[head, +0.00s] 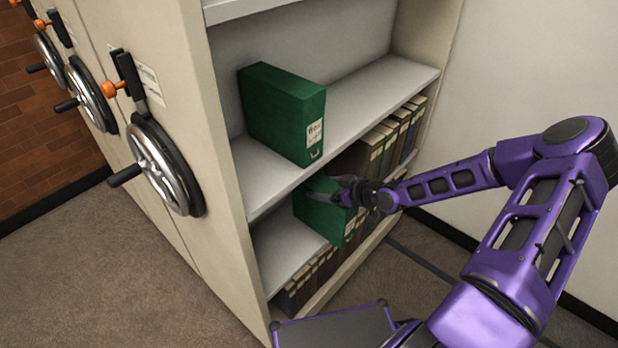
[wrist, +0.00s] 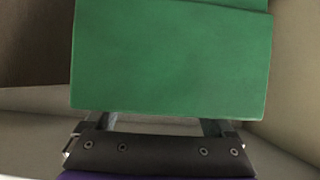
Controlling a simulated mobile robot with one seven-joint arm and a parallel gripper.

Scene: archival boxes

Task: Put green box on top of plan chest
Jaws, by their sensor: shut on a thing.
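Two green boxes show in the head view. One green box (head: 283,112) stands on the upper shelf with a white label on its front end. The other green box (head: 322,213) is at the lower shelf opening, and my gripper (head: 340,192) is shut on it. In the wrist view this held green box (wrist: 170,58) fills the upper middle, with the gripper (wrist: 165,122) fingers running up under its near edge. The fingertips are hidden by the box. I see no plan chest in either view.
The shelf unit (head: 180,60) has several handwheels (head: 163,165) on its left side. Dark books (head: 385,140) stand on the middle shelf, right of the held box, and more books (head: 310,280) stand below. A pale wall (head: 530,70) is at right. Carpet (head: 110,270) is clear at front left.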

